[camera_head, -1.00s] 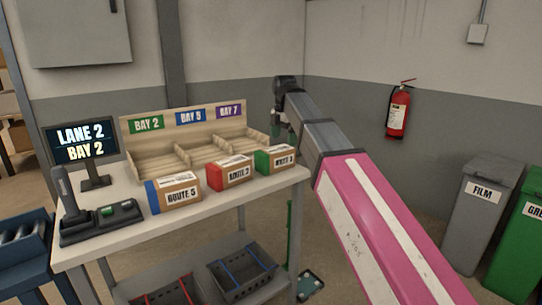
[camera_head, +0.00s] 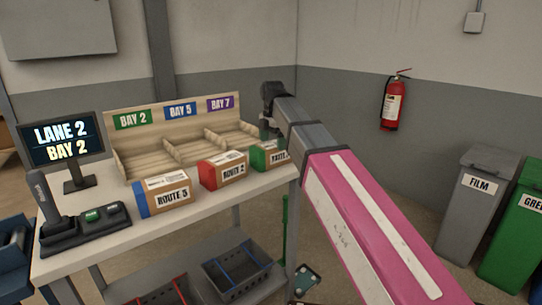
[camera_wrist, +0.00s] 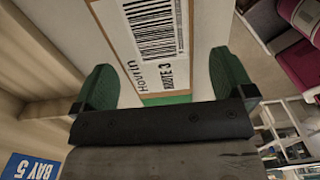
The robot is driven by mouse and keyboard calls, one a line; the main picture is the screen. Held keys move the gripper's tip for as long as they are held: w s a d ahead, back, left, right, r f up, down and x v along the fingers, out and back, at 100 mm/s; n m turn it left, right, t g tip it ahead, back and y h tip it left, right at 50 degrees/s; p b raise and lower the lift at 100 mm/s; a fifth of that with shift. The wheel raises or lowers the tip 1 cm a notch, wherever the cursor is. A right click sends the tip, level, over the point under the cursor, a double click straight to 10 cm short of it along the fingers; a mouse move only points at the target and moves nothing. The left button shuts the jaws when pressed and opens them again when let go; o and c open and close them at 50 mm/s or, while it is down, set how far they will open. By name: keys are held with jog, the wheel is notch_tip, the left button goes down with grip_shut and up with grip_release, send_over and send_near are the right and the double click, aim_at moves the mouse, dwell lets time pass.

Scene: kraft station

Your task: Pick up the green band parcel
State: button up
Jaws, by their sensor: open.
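The green band parcel (camera_head: 262,156) is a brown box with a green end and a white label, at the right end of the row on the table. In the wrist view the parcel (camera_wrist: 150,45) shows its barcode label, marked Route 3, with a strip of green below it. My gripper (camera_wrist: 163,82) is open, with one green finger on each side of the parcel and a gap showing beside it. In the head view my gripper (camera_head: 268,125) is above and behind the parcel, partly hidden by my arm.
The red band parcel (camera_head: 222,170) and blue band parcel (camera_head: 162,194) stand to the left on the table (camera_head: 120,245). A wooden sorting rack (camera_head: 125,150) is behind them. A screen (camera_head: 62,140) reading Lane 2, Bay 2 and a scanner dock (camera_head: 85,225) stand at the left.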

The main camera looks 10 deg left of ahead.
jog(key=shift+a+f, duration=0.15)
jog(key=shift+f, duration=1.05)
jog(key=shift+a+f, duration=0.15)
jog(key=shift+f, duration=1)
jog(key=c, duration=1.1)
